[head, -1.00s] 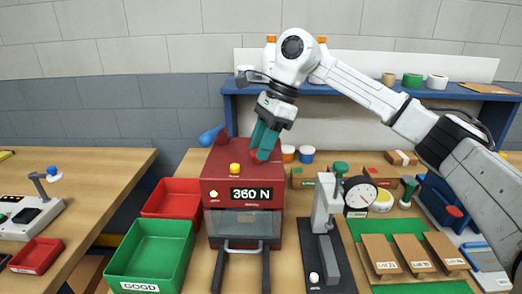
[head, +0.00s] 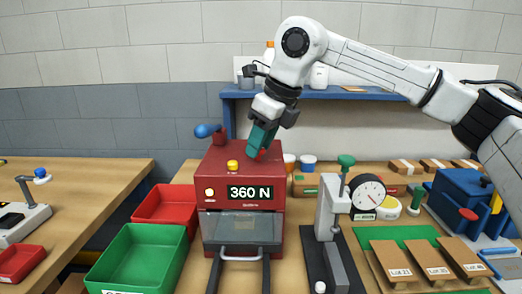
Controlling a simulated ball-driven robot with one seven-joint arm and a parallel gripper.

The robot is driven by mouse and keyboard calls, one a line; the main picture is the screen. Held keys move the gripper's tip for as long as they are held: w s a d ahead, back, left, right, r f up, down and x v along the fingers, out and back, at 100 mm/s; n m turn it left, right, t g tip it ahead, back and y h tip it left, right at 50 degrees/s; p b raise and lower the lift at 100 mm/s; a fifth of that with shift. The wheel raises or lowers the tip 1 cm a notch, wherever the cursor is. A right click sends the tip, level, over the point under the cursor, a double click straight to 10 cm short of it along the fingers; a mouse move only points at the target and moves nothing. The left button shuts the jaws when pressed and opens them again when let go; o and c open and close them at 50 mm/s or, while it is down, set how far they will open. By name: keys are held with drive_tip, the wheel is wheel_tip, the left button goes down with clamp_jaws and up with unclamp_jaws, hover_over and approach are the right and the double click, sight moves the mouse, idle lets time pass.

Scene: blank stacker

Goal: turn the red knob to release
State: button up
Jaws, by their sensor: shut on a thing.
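The dark red press (head: 211,170) stands at the middle of the bench, with a lit display reading 360 N (head: 250,192) on its front. My gripper (head: 254,152) points down and slightly left at the press's top, right of its middle. Its teal fingers are shut on the red knob there, which they mostly hide. A yellow button (head: 233,165) sits near the front edge of the top. A blue-ended lever (head: 203,131) stands at its back left. A clear window (head: 238,228) and a grey handle (head: 240,257) are on the front.
A red bin (head: 160,205) and a green bin (head: 135,262) stand left of the press. A grey stand (head: 328,212) with a dial gauge (head: 367,193) is close on the right. Tilted cardboard pieces (head: 427,262) and a blue machine (head: 458,195) lie farther right. A blue shelf (head: 345,95) runs behind.

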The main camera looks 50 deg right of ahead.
drive_tip(key=shift+a+m+h+b, duration=0.1)
drive_tip(key=shift+m+h+b, duration=0.65)
drive_tip(key=shift+m, duration=0.65)
drive_tip(key=o, duration=1)
drive_tip(key=shift+o, duration=0.2)
drive_tip(key=shift+r, duration=0.1)
drive_tip(key=v, duration=1)
drive_tip(key=shift+r, duration=0.3)
